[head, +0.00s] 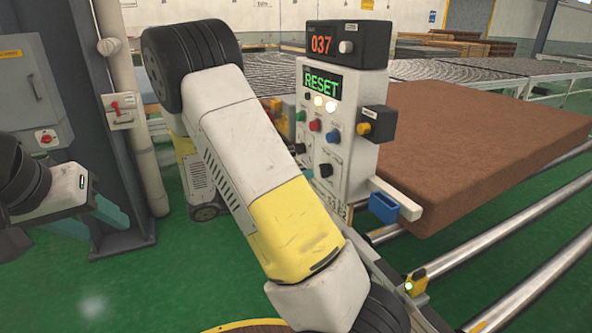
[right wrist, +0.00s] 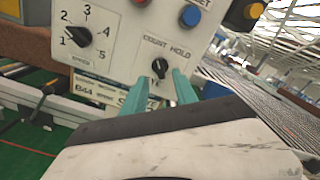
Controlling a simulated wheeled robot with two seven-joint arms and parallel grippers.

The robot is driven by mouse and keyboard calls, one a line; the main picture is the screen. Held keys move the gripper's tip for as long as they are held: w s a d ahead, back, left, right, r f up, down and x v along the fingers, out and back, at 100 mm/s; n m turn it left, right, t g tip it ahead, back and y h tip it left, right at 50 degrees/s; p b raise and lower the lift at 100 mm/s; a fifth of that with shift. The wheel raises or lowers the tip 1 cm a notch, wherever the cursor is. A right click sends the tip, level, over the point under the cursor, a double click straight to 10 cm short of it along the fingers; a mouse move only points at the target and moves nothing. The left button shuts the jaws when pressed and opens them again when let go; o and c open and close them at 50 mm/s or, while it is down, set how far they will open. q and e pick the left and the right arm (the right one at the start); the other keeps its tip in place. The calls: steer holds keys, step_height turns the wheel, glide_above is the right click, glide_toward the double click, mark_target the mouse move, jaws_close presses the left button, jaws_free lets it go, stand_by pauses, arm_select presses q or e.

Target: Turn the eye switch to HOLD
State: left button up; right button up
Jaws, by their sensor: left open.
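The eye switch appears to be the small black knob (right wrist: 160,67) under the "COUNT" and "HOLD" lettering on the white control panel (right wrist: 125,40) in the right wrist view. I cannot tell clearly which way it points. It also shows low on the panel in the head view (head: 326,170). My right gripper (right wrist: 159,90) is open, its two teal fingers just below and to either side of the knob, with a gap around it. Contact is not clear. My left gripper (head: 98,219) is open and empty at the left.
A numbered speed dial (right wrist: 77,36) is left of the switch. The panel has a green "RESET" display (head: 322,84), coloured buttons and a counter box (head: 348,43) reading 037. A brown mattress (head: 470,145) lies behind, on rollers (head: 540,270). A grey column (head: 115,190) stands at left.

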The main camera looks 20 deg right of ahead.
mark_target(321, 172)
steer(key=d, duration=0.5)
steer(key=shift+w+d, duration=0.1)
steer(key=shift+w, duration=0.05)
jaws_close()
